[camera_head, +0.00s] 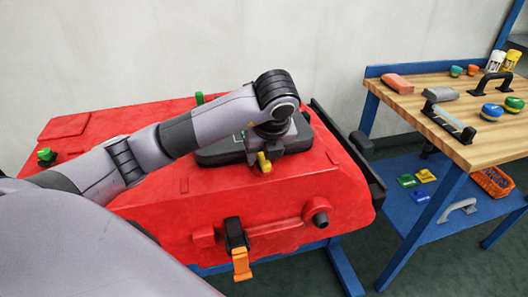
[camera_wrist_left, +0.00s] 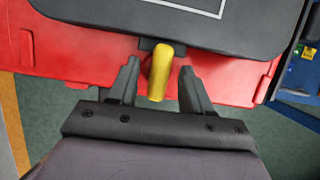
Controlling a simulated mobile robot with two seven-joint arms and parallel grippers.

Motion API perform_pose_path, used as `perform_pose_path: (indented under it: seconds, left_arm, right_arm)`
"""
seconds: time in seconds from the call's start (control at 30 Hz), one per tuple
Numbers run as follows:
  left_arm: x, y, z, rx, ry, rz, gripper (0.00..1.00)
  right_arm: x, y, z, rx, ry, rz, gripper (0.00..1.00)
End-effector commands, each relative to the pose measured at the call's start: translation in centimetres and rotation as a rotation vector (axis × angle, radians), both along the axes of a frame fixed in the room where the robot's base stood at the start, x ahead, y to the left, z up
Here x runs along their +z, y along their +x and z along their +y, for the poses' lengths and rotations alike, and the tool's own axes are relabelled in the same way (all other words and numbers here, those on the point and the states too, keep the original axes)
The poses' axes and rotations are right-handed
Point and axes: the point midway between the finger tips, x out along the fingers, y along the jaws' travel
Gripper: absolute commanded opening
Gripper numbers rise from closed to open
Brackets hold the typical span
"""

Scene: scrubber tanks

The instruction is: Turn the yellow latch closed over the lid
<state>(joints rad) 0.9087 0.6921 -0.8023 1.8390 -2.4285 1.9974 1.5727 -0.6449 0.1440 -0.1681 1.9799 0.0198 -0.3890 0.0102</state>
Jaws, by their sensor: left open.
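The yellow latch (camera_head: 264,162) is at the near edge of the dark grey lid (camera_head: 218,156) on the red tank. In the left wrist view the latch (camera_wrist_left: 160,75) points outward from the lid's rim (camera_wrist_left: 240,38), over the red body and away from the lid. My left gripper (camera_head: 268,150) is just above the latch in the head view, and its fingers partly hide the lid there. In the left wrist view my open left gripper (camera_wrist_left: 160,66) has one finger on each side of the latch, with gaps visible. My right gripper is not in view.
The red tank (camera_head: 300,195) has a black and orange catch (camera_head: 239,250) on its front and a green knob (camera_head: 46,156) at left. A wooden-topped workbench (camera_head: 430,100) with tools stands at the right. My left arm covers part of the tank top.

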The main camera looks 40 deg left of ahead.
Motion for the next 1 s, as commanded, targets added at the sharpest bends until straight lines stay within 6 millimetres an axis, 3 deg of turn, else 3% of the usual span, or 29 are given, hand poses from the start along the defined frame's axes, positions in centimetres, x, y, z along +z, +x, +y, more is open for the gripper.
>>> perform_pose_path:
  seconds: [0.17, 0.4, 0.53, 1.0]
  left_arm:
    - [1.4, -0.2, -0.3, -0.002, 0.001, -0.004, 0.49]
    - [4.8, -1.1, -1.3, -0.002, 0.002, -0.004, 0.49]
    - [6.0, -1.4, -1.8, -0.002, 0.001, -0.004, 0.49]
    - [6.6, -1.8, -2.1, 0.001, 0.0, 0.0, 0.49]
  right_arm:
    - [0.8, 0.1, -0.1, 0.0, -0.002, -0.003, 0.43]
    - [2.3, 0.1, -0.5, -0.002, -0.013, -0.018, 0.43]
    - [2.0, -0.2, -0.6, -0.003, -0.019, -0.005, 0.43]
    - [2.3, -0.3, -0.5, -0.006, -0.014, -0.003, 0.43]
